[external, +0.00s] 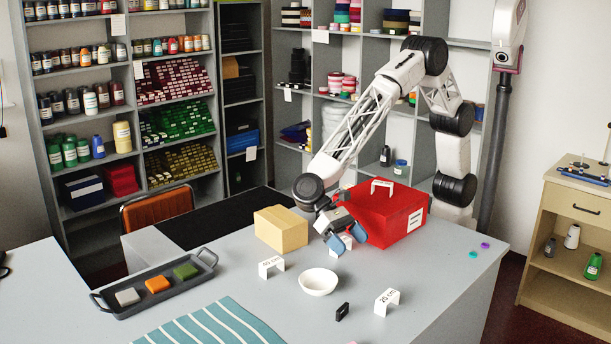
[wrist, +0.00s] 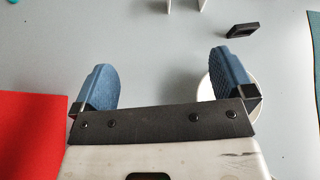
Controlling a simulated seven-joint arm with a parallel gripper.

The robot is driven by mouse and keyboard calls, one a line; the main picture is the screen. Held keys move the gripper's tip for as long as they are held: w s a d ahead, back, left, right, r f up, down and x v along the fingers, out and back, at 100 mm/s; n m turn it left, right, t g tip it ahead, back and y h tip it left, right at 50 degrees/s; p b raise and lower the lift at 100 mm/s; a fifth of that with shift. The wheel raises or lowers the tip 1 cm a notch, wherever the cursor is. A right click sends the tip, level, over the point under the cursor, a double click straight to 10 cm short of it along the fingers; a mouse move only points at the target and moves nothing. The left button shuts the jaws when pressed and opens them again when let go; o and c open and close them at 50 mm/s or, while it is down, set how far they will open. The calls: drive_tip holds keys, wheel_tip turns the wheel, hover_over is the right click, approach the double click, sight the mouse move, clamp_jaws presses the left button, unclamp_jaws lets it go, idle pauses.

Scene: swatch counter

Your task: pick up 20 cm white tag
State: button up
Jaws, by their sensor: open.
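The white tag marked 20 cm (external: 387,301) stands on the grey counter at the front right in the external view, like a small folded bracket. In the wrist view only the ends of a white tag (wrist: 202,5) show at the top edge, cut off by the frame; it fits the 20 cm tag's place. My gripper (external: 347,241) is open above the counter, in front of the red box and behind the tag, apart from it. In the wrist view my gripper (wrist: 165,80) has its blue fingers wide apart with bare counter between them.
A white bowl (external: 318,284) and small black block (external: 342,311) lie left of the tag. Another white tag (external: 271,266) stands farther left. The red box (external: 384,218) bears a tag (external: 382,187). A cardboard box (external: 281,229), tray (external: 125,308) and striped cloth (external: 215,325) are leftward.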

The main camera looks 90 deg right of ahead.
drive_tip(key=m+g, duration=0.1)
drive_tip(key=g, duration=0.1)
approach(384, 294)
drive_tip(key=s+a, duration=0.1)
drive_tip(key=s+f, duration=0.1)
drive_tip(key=shift+s+a+f+y, duration=0.25)
drive_tip(key=shift+s+a+y, duration=0.05)
drive_tip(key=shift+a+y, duration=0.1)
drive_tip(key=shift+s, duration=0.1)
drive_tip(key=shift+x, duration=1.2)
drive_tip(key=shift+f, duration=0.15)
drive_tip(key=shift+x, duration=2.55)
